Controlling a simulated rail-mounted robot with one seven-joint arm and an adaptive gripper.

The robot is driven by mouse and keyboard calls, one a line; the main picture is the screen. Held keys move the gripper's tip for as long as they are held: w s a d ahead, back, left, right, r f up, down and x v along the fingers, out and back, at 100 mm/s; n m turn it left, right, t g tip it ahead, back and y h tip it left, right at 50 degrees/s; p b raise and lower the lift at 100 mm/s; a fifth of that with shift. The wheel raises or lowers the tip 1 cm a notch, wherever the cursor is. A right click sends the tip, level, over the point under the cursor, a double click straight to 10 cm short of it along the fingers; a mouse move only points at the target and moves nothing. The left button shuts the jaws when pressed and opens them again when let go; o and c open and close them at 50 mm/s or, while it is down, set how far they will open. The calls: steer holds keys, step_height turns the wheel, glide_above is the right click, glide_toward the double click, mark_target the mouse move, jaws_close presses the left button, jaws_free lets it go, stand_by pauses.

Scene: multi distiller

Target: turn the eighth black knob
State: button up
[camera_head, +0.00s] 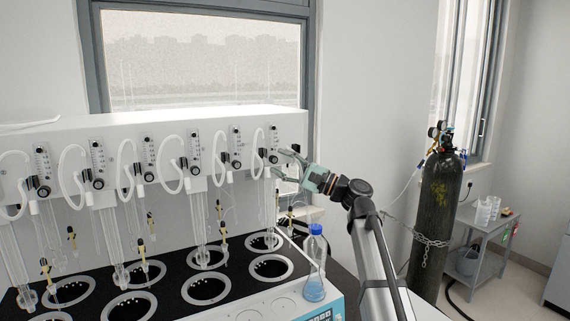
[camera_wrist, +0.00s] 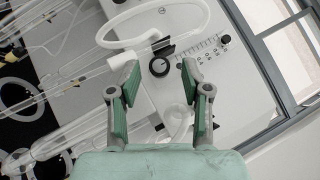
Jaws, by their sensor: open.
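A row of several black knobs sits below small scaled flow meters on the white distiller panel. The rightmost black knob (camera_head: 273,158) is just left of my gripper (camera_head: 287,162) in the head view. In the wrist view this black knob (camera_wrist: 159,67), with a pale centre, lies between the tips of my gripper (camera_wrist: 158,74), a little beyond them. The green-padded fingers are spread, and nothing is held. I cannot tell from the views which number this knob has, as the row's left end is cut off.
White hoses (camera_head: 258,139) loop beside the knobs, and glass tubes hang below. A blue-capped bottle (camera_head: 314,270) stands on the machine's front right, below my arm. A black gas cylinder (camera_head: 436,215) stands to the right. A window frame (camera_wrist: 270,80) is right in the wrist view.

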steer(key=shift+w+r+n+g+h+p, duration=0.15)
steer(key=shift+r+n+g+h+p, duration=0.3)
steer(key=shift+n+p, duration=0.45)
steer(key=n+h+p, duration=0.1)
steer(key=n+h, duration=0.2)
steer(key=r+n+g+h+p, duration=0.1)
steer(key=n+h, duration=0.2)
steer(key=shift+s+d+h, duration=0.2)
steer(key=shift+h, duration=0.05)
steer(key=b+v, duration=0.3)
steer(key=v, duration=1.4)
steer(key=shift+b, duration=0.3)
